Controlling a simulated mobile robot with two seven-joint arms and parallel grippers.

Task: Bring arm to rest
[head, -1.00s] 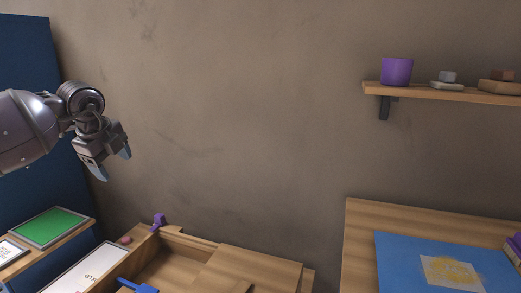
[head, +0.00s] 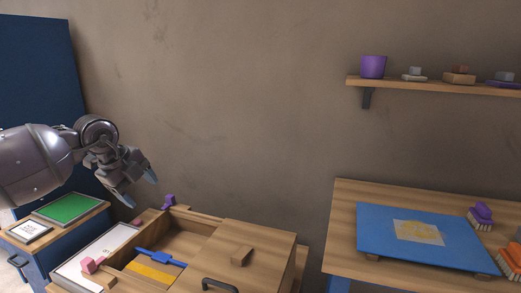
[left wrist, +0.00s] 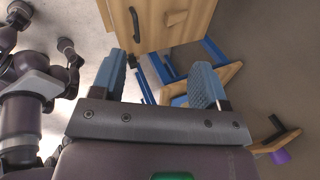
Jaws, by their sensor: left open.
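My left arm comes in from the left in the head view, and my left gripper (head: 138,188) is raised in the air in front of the wall. It lies above and behind the left end of the wooden box on the workbench. Its blue-tipped fingers are apart with nothing between them. In the left wrist view the same gripper (left wrist: 160,85) shows both fingers spread wide, with a wooden cabinet front and floor beyond. My right gripper is not seen in the head view.
An open wooden box (head: 203,229) holds a blue tool (head: 160,258). A green panel (head: 68,208) lies at left. A table with a blue board (head: 378,243) stands right, below a wall shelf (head: 430,87) with a purple pot (head: 373,66). Space before the wall is clear.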

